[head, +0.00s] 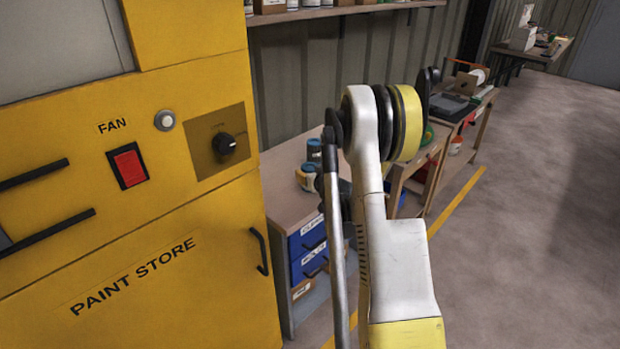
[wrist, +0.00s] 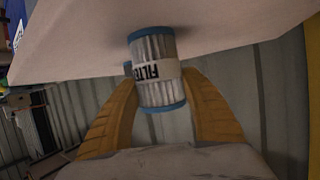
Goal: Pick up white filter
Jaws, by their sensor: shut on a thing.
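The white filter (wrist: 151,88) is a pleated cylinder with blue end rims and a white band printed with "FILTER". In the wrist view it sits between the two yellow-orange fingers of my gripper (wrist: 160,105), which are shut on it. Its far end is close to or against a pale flat surface (wrist: 100,40); I cannot tell whether they touch. In the head view my arm covers the area around my gripper, and neither the gripper nor the filter can be clearly made out there.
A yellow paint store cabinet (head: 130,260) stands close on the left. Beside it is a bench (head: 290,185) with jars (head: 307,176) and blue drawers (head: 307,245). Another workbench (head: 440,140) stands farther back. The grey floor (head: 540,220) on the right is clear.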

